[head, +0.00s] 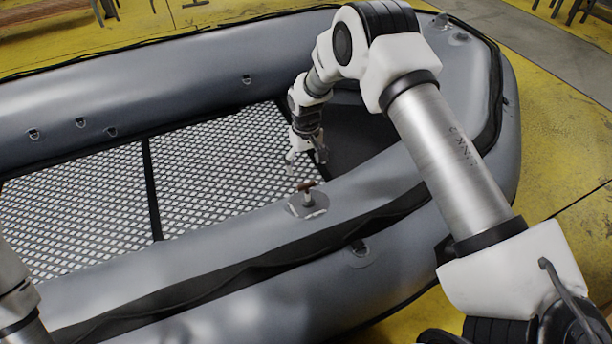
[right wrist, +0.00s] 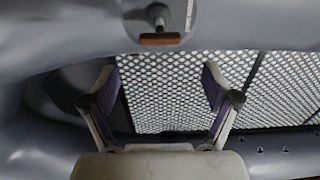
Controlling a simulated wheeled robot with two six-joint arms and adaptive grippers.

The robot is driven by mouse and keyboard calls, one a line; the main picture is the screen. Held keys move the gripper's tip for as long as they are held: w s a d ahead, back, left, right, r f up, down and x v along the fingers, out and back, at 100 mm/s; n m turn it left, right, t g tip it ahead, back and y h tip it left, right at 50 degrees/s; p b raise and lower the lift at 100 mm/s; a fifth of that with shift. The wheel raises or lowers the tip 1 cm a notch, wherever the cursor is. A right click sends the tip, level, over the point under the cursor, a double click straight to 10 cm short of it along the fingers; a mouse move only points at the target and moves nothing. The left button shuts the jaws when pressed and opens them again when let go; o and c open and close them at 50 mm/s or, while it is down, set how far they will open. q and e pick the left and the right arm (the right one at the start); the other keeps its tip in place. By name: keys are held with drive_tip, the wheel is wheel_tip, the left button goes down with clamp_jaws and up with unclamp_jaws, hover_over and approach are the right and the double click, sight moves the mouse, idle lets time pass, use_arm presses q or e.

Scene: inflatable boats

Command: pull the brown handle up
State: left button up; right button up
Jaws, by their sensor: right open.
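The brown handle (head: 306,186) is a small T-shaped grip on a short metal stem. It rises from a round grey patch (head: 318,207) on the near tube of the grey inflatable boat (head: 250,262). The brown handle also shows at the top middle of the right wrist view (right wrist: 160,39). My right gripper (head: 306,165) is open and empty, just beyond the handle in the head view. In the right wrist view its open fingers (right wrist: 160,78) point toward the handle without touching it. My left gripper is not in view; only part of my left arm shows at the left edge.
The boat's patterned mesh floor (head: 80,205) lies inside the tubes, crossed by a dark strip (head: 151,188). Small fittings (head: 80,122) sit on the far tube. Yellow ground (head: 565,140) surrounds the boat. The tube around the handle is clear.

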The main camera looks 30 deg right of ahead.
wheel_tip(320, 180, up, 5)
drive_tip(key=shift+r, duration=0.1)
idle(0.4)
drive_tip(key=s+a+f+g+p, duration=0.2)
drive_tip(key=s+f+p, duration=0.2)
drive_tip(key=s, duration=0.7)
drive_tip(key=s+a+f+g+p, duration=0.15)
drive_tip(key=s+f+p, duration=0.25)
drive_tip(key=s, duration=0.6)
drive_tip(key=s+a+r+t+p, duration=0.1)
drive_tip(key=s+r+t+p, duration=0.1)
drive_tip(key=s, duration=1.4)
drive_tip(key=shift+a+t+p, duration=0.3)
drive_tip(key=shift+t+p, duration=0.15)
drive_tip(key=shift+t, duration=0.3)
